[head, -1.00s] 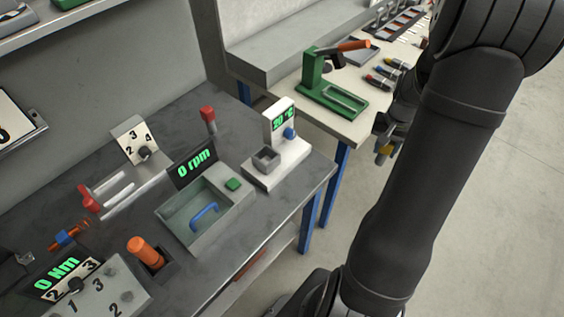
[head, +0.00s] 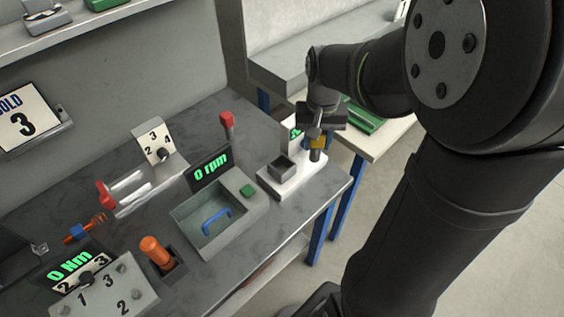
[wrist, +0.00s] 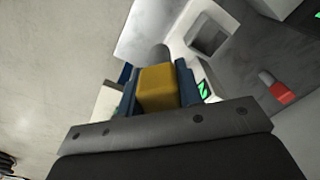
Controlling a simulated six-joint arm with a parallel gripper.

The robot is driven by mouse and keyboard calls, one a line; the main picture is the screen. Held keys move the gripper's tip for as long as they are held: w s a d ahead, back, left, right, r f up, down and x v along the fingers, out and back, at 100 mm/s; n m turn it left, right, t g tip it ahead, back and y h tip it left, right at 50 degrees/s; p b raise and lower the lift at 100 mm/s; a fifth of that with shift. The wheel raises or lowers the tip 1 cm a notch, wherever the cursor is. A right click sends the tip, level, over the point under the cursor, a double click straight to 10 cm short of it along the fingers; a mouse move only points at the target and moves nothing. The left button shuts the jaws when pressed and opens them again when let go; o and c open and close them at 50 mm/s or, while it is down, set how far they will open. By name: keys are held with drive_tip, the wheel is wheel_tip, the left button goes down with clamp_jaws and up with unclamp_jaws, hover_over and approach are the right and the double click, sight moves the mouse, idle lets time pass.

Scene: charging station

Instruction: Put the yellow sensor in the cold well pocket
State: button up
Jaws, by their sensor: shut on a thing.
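The yellow sensor (head: 318,143) is held in my gripper (head: 315,134), with its grey cylindrical end hanging below. In the wrist view its yellow body (wrist: 157,88) sits between my gripper's blue fingers (wrist: 158,75). The white station (head: 291,183) stands at the table's right corner and carries a square grey cup with an open top (head: 284,167), likely the cold well pocket. The sensor is above the station, right of the cup and apart from it. The cup also shows in the wrist view (wrist: 209,37), up and right of the sensor. My gripper hides most of the station's display.
A tank with a blue handle (head: 216,212) and a 0 rpm display (head: 209,167) stand left of the station. A red-topped post (head: 227,124) rises behind them. The table's right edge (head: 340,195) is close to the station. A green fixture (head: 362,118) is on the bench behind.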

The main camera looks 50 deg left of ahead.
drive_tip(key=s+a+f, duration=0.1)
drive_tip(key=a+f, duration=0.1)
drive_tip(key=f, duration=0.1)
drive_tip(key=s+a+f, duration=0.2)
drive_tip(key=a+f, duration=0.1)
drive_tip(key=s+a+f, duration=0.1)
drive_tip(key=a+f, duration=0.1)
drive_tip(key=f, duration=0.1)
drive_tip(key=shift+s+a+f, duration=0.2)
drive_tip(key=shift+a+f, duration=0.05)
drive_tip(key=shift+a, duration=0.1)
drive_tip(key=shift+s+d+f, duration=0.1)
drive_tip(key=shift+d+f, duration=0.1)
drive_tip(key=shift+f, duration=0.45)
drive_tip(key=o, duration=0.9)
drive_tip(key=shift+o, duration=0.4)
wheel_tip(320, 180, up, 13)
drive_tip(key=shift+a+r, duration=0.2)
drive_tip(key=shift+f, duration=0.1)
wheel_tip(320, 180, down, 12)
drive_tip(key=shift+r, duration=0.1)
